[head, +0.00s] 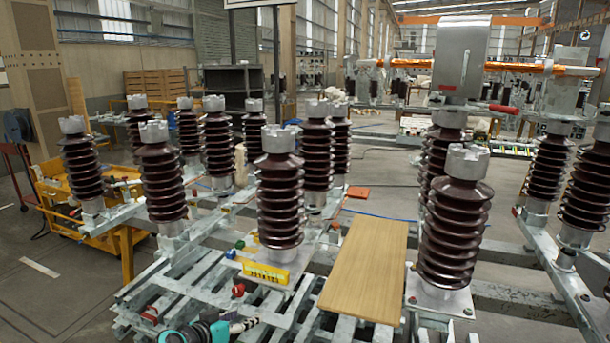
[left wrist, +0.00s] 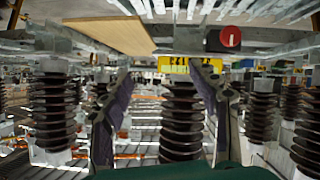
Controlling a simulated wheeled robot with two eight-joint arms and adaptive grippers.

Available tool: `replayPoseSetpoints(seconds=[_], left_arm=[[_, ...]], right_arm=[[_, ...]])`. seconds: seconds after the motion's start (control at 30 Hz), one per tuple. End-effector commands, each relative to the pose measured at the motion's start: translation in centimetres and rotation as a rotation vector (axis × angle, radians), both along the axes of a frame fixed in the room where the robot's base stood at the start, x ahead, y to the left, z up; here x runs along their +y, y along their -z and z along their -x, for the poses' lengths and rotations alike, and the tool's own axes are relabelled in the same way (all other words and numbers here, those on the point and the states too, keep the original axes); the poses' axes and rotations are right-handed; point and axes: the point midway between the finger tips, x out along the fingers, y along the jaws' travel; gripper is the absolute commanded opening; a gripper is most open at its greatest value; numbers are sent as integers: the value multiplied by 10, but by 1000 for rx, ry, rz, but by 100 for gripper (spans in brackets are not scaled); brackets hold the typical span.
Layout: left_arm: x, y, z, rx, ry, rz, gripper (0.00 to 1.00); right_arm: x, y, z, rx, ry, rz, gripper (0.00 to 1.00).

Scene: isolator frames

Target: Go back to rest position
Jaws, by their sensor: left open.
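My left gripper (head: 238,325) shows at the bottom edge of the head view, with teal arm parts beside it, low over the pale metal frame (head: 290,310). In the left wrist view, which looks upside down, its two fingers (left wrist: 163,85) stand apart with nothing held between them. A dark brown ribbed insulator (left wrist: 182,120) shows in the gap, beyond the fingers. My right gripper is not in the head view.
A yellow holder (head: 265,274), a red knob (head: 238,290) and a wooden board (head: 365,270) lie on the frame near the left gripper. Insulators (head: 280,195) (head: 452,225) stand upright around them. A yellow cart (head: 85,200) stands at left. Grey floor (head: 50,290) is open at lower left.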

Motion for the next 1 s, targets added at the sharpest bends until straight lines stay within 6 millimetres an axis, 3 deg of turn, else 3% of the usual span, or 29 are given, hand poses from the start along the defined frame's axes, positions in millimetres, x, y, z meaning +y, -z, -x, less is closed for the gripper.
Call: replayPoseSetpoints(seconds=[0.1, 0.27, 0.5, 0.6, 0.8, 1.0], left_arm=[[-16, -13, 46, 98, -11, -43, 61], [-25, -20, 110, 221, -56, -111, 61], [-16, -12, 208, 356, -171, -225, 61], [-7, -6, 239, 388, -221, -265, 61], [6, 1, 270, 413, -287, -310, 61], [8, 2, 273, 415, -295, -317, 61]], right_arm=[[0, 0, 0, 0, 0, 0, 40], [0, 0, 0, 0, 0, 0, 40], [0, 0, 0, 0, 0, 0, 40], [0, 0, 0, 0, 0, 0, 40], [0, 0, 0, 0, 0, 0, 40], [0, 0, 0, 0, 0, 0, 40]])
